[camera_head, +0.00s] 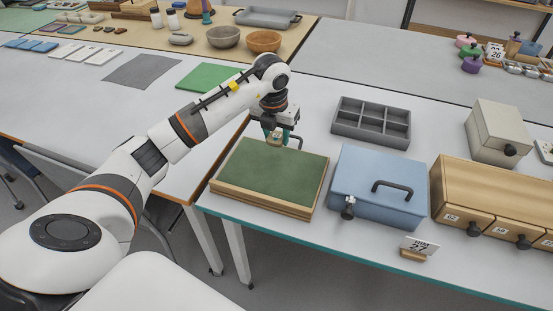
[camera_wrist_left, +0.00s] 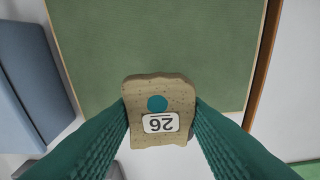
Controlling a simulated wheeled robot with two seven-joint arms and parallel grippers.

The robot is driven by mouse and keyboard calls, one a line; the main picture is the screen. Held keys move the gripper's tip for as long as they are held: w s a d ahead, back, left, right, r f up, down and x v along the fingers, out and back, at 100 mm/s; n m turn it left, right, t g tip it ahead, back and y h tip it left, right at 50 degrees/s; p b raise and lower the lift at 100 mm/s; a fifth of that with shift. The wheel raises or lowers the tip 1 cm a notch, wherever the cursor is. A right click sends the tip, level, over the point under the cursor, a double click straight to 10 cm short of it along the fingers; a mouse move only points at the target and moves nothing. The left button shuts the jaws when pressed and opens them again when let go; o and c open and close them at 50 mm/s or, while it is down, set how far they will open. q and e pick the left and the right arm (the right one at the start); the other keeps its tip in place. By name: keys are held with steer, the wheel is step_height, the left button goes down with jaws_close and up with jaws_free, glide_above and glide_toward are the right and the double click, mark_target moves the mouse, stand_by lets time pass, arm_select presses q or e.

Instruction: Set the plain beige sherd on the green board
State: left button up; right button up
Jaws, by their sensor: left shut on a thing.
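My left gripper (camera_head: 276,134) is above the far edge of the green board (camera_head: 270,171), shut on a small beige sherd (camera_head: 277,142). In the left wrist view the sherd (camera_wrist_left: 158,92) is pinched at its two sides between the teal fingertips. It has a speckled beige face with a teal dot and a white label, upside down, that seems to read 26. Behind it in that view lies the bare green board (camera_wrist_left: 160,45) with its wooden edge. Any gap between sherd and board is hard to judge. My right gripper is out of view.
A blue box (camera_head: 375,190) with a dark handle stands right of the board. A grey compartment tray (camera_head: 371,121) lies behind it. Wooden drawers (camera_head: 500,200) and a cream box (camera_head: 497,128) are further right. A number stand (camera_head: 418,247) is near the front edge.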

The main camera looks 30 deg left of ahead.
mark_target(276, 138)
arm_select(q)
step_height(276, 138, down, 4)
steer(key=shift+r, duration=0.25)
step_height(276, 138, down, 3)
steer(key=shift+f, duration=0.4)
steer(key=shift+f, duration=0.15)
steer(key=o, duration=1)
steer(key=shift+c, duration=0.2)
